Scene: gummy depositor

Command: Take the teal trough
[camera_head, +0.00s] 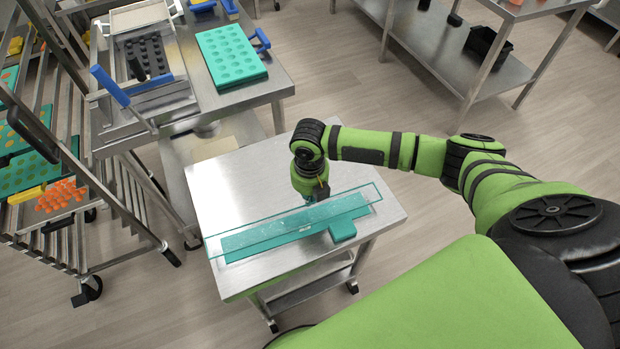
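The teal trough (255,240) lies lengthwise on a small steel table (232,183). It looks long and narrow, with clear walls edged in teal and a solid teal strip under them. A teal block (343,230) sticks out at its front right side. My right gripper (318,194) points down over the far side of the trough, right of its middle. Its fingers are small and dark here, so I cannot tell whether they touch the trough or how far apart they are. My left gripper is not in view.
A steel bench at the back left holds a machine with a blue-handled lever (110,86) and a teal mould tray (230,55). A wheeled rack (62,225) with teal and orange trays stands at the left. A steel shelf table (440,50) stands at the back right. The floor between is clear.

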